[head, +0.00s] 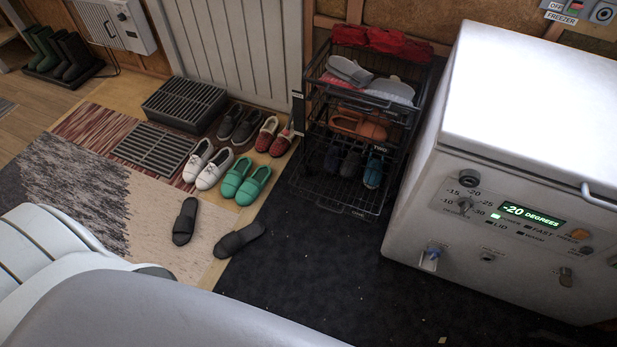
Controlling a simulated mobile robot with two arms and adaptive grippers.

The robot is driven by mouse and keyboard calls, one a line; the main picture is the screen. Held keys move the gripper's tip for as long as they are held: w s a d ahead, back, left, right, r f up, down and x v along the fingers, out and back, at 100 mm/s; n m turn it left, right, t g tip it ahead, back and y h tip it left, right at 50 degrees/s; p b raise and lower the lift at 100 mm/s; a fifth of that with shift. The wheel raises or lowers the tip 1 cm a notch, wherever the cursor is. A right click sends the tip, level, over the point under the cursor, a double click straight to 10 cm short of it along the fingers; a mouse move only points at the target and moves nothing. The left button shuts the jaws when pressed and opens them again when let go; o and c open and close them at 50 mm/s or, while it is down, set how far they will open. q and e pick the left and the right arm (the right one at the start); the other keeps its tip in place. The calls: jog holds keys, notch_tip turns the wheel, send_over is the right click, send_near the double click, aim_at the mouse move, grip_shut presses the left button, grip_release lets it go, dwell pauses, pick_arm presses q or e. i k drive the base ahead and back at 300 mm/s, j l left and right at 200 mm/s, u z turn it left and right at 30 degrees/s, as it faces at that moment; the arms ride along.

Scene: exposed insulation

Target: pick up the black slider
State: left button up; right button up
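Two black sliders lie on the floor in the head view. One black slider (185,222) lies lengthwise on the edge of the patterned rug. The other black slider (239,240) lies to its right, angled, across the border between the light flooring and the dark mat. They are apart from each other, and nothing covers them. Neither of my grippers is in view. White and grey parts of my own body fill the lower left.
White, teal and red shoe pairs (252,185) stand just behind the sliders. A wire rack (345,195) with shoes stands behind the dark mat (320,265). A white chest freezer (540,110) blocks the right. Grey grates (155,150) lie near the door. The dark mat's middle is clear.

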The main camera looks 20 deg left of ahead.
aim_at(229, 244)
jog(key=i+u, duration=0.1)
jog(key=u, duration=0.45)
jog(key=k+j+u, duration=0.1)
jog(key=u, duration=0.4)
jog(key=k+j+u, duration=0.1)
jog(key=u, duration=0.4)
